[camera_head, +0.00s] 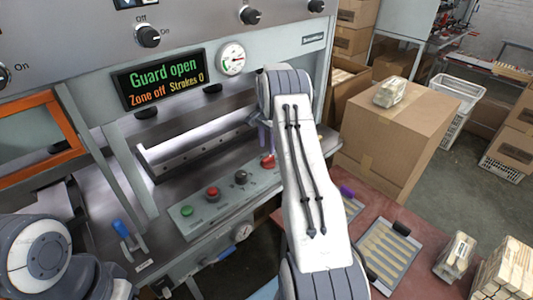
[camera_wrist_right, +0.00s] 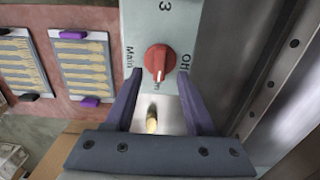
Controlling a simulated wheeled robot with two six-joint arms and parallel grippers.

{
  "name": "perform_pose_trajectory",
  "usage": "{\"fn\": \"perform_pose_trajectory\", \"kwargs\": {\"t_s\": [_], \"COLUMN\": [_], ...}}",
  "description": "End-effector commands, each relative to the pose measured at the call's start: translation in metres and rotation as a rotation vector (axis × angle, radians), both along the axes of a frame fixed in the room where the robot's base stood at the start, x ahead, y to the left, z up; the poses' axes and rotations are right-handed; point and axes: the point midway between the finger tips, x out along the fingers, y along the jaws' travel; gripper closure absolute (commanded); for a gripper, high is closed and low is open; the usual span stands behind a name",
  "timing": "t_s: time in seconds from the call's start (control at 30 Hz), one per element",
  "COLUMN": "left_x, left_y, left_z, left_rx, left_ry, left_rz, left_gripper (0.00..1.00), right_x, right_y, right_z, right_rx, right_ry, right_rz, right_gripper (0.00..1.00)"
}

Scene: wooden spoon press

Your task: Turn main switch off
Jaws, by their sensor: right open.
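The main switch is a red rotary knob (camera_wrist_right: 158,60) on a light grey panel strip, with "Main" printed left of it and "Off" right of it in the wrist view. A white mark on the knob points down toward a partly hidden label. In the head view the red knob (camera_head: 268,161) shows at the right end of the control strip, beside my arm. My right gripper (camera_wrist_right: 160,78) is open, its two purple fingers on either side just below the knob, with nothing held. Contact cannot be told. In the head view my right forearm covers most of that gripper. Only my left arm's links show at lower left.
The control strip (camera_head: 190,212) also carries red, green and black controls. A display (camera_head: 160,78) reads "Guard open", "Zone off", "Strokes 0". A blue-handled lever (camera_head: 122,230) stands at left. Trays of wooden spoons (camera_head: 390,250) lie on the reddish table, with a cardboard box (camera_head: 400,120) behind.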

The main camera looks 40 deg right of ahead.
Motion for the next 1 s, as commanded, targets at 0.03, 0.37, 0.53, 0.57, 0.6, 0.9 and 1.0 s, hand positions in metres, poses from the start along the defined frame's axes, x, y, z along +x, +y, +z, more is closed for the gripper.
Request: {"fn": "perform_pose_trajectory", "kwargs": {"t_s": [0.03,0.37,0.53,0.57,0.6,0.9,1.0], "left_x": [0.0,0.0,0.0,0.0,0.0,0.0,0.0], "left_y": [0.0,0.0,0.0,0.0,0.0,0.0,0.0], "left_z": [0.007,0.019,0.02,0.02,0.019,0.019,0.019], "left_rx": [0.0,0.0,0.0,0.0,0.0,0.0,0.0], "left_ry": [0.0,0.0,0.0,0.0,0.0,0.0,0.0], "left_rz": [0.0,0.001,0.001,0.001,0.001,0.001,0.001], "left_gripper": [0.5,0.5,0.5,0.5,0.5,0.5,0.5], "right_x": [-0.001,0.0,0.001,0.001,0.001,0.0,0.001], "right_y": [0.001,0.001,0.0,0.0,0.0,0.001,0.001], "right_z": [-0.008,-0.051,-0.056,-0.056,-0.056,-0.056,-0.056], "right_rx": [0.003,0.0,-0.001,-0.001,-0.001,-0.001,-0.001], "right_ry": [0.004,0.0,-0.002,-0.002,-0.002,-0.002,-0.002], "right_rz": [0.001,0.002,0.003,0.003,0.003,0.003,0.003], "right_gripper": [0.45,0.45,0.45,0.45,0.45,1.0,1.0]}}
